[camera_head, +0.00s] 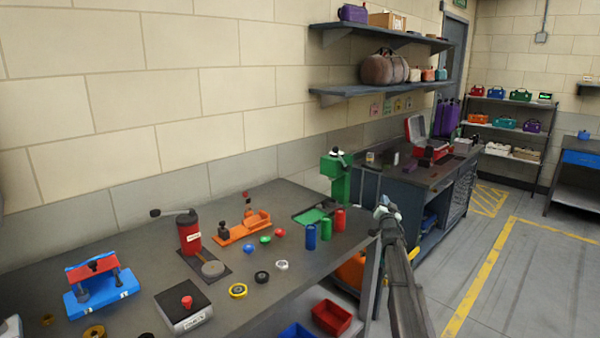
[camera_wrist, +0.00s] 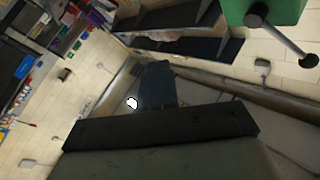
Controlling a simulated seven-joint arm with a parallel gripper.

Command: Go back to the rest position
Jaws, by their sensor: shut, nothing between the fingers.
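My gripper (camera_head: 384,208) is at the right end of the near workbench, beside its edge and right of the red cylinder (camera_head: 340,219). My arm reaches up to it from the bottom of the head view. In the wrist view its dark fingers (camera_wrist: 157,85) point away from the camera and look closed. Nothing shows held in them. The fingertips are small in the head view.
The near workbench (camera_head: 135,242) carries a blue toolbox-like block (camera_head: 100,297), a red grinder (camera_head: 188,238), rings and several cylinders. A green machine (camera_head: 338,175) stands behind the gripper. A red bin (camera_head: 331,317) sits below. Open floor (camera_head: 520,290) lies to the right.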

